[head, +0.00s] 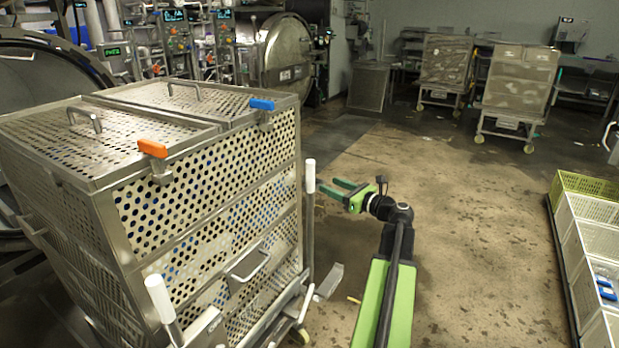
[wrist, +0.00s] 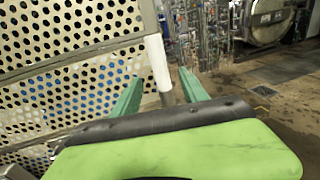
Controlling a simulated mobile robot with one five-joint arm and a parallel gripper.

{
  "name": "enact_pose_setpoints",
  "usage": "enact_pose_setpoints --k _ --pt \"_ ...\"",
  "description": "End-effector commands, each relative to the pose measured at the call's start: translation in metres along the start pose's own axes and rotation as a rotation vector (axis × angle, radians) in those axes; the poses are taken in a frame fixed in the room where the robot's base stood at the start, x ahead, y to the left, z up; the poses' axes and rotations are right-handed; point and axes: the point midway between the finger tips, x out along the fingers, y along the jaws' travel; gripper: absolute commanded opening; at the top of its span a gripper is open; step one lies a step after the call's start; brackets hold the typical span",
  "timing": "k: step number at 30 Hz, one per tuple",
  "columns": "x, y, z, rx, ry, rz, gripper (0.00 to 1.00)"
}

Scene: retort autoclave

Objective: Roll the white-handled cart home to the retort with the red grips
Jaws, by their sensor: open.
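A perforated steel cart (head: 205,185) with white upright handles fills the left of the head view. One white handle (head: 160,298) is at its near corner, another (head: 310,176) at its right corner. My gripper (head: 328,187) is open, its green fingers pointing at the right-corner handle. In the wrist view, that white handle (wrist: 158,62) shows between the spread fingers (wrist: 160,76); whether it lies fully inside the jaws I cannot tell. Two retorts show: a large round one (head: 35,75) behind the cart at left and one with a round steel door (head: 287,52) farther back. I see no red grips clearly.
The cart lid carries an orange latch (head: 153,148) and a blue latch (head: 262,104). Two loaded carts (head: 445,62) (head: 518,82) stand at the back right. Crates (head: 590,240) line the right edge. The wet concrete floor (head: 455,200) between is open.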

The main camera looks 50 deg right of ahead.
Motion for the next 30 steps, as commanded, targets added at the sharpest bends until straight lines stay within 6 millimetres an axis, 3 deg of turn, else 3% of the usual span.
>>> enact_pose_setpoints --k 6,12,24,30 --pt "0.058 0.001 0.000 -0.001 0.000 0.006 0.51" --pt "0.092 0.002 0.000 -0.001 0.001 0.005 0.51" --pt "0.103 0.003 0.000 -0.001 0.001 0.005 0.51" --pt "0.103 0.004 0.000 -0.001 0.001 0.005 0.26"
